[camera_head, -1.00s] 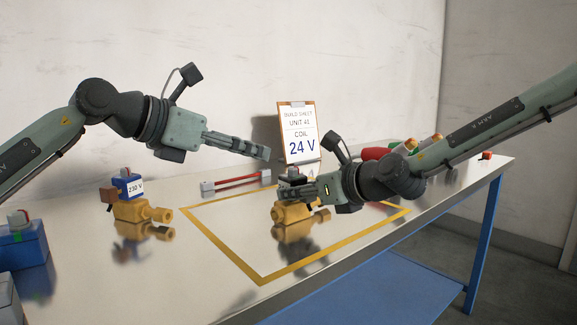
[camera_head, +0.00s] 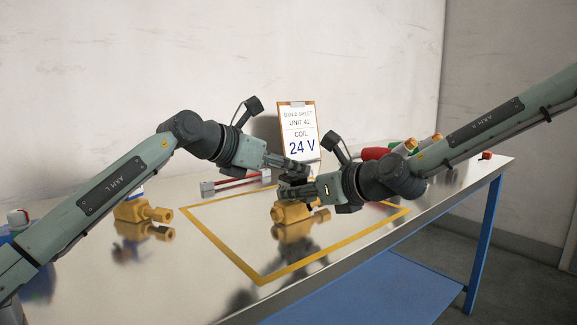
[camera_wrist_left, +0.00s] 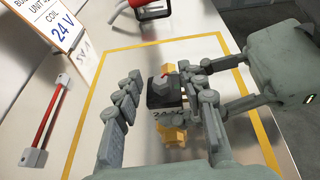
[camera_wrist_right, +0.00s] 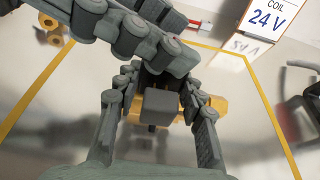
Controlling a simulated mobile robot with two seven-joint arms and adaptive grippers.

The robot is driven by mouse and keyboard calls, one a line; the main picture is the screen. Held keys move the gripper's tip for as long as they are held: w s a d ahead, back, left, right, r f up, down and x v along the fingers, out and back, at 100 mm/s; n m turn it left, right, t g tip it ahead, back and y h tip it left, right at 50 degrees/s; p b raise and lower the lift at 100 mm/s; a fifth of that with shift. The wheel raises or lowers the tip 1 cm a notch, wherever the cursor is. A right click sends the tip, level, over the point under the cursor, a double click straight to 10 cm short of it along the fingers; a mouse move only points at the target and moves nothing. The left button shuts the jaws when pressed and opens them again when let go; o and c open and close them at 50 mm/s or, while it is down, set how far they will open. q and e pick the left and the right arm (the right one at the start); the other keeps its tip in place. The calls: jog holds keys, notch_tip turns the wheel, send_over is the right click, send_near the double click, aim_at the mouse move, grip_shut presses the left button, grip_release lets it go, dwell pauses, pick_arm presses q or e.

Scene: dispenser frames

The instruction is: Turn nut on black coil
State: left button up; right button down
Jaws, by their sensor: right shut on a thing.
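The black coil (camera_wrist_left: 163,99) sits on a brass valve body (camera_head: 292,212) inside the yellow-marked area. Its grey nut (camera_wrist_left: 158,83) shows on top in the left wrist view. My right gripper (camera_head: 288,189) is shut on the coil from the side; a dark block of the coil (camera_wrist_right: 160,106) shows between its fingers in the right wrist view. My left gripper (camera_head: 300,167) is above it, its fingers spread on either side of the nut and coil. I see a gap to the nut in the left wrist view. In the head view the grippers largely hide the coil and nut.
A build sheet (camera_head: 298,130) reading "COIL 24 V" stands behind. Red and green items (camera_head: 374,153) lie behind my right arm. The front of the yellow-marked area is clear.

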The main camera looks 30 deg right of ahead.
pick_arm(q)
grip_shut()
jog(key=shift+n+t, duration=0.4)
jog(key=shift+t, duration=0.1)
jog(key=n+t, duration=0.1)
jog(key=t, duration=0.1)
jog(key=n+t+y, duration=0.1)
jog(key=n, duration=0.1)
jog(key=shift+s+d+t+y, duration=0.1)
jog(key=shift+s+t+y, duration=0.2)
jog(key=shift+s+t, duration=0.1)
jog(key=shift+d+n+t+y, duration=0.1)
jog(key=shift+n+t+y, duration=1.25)
jog(key=shift+n, duration=0.55)
jog(key=shift+t, duration=0.25)
grip_release()
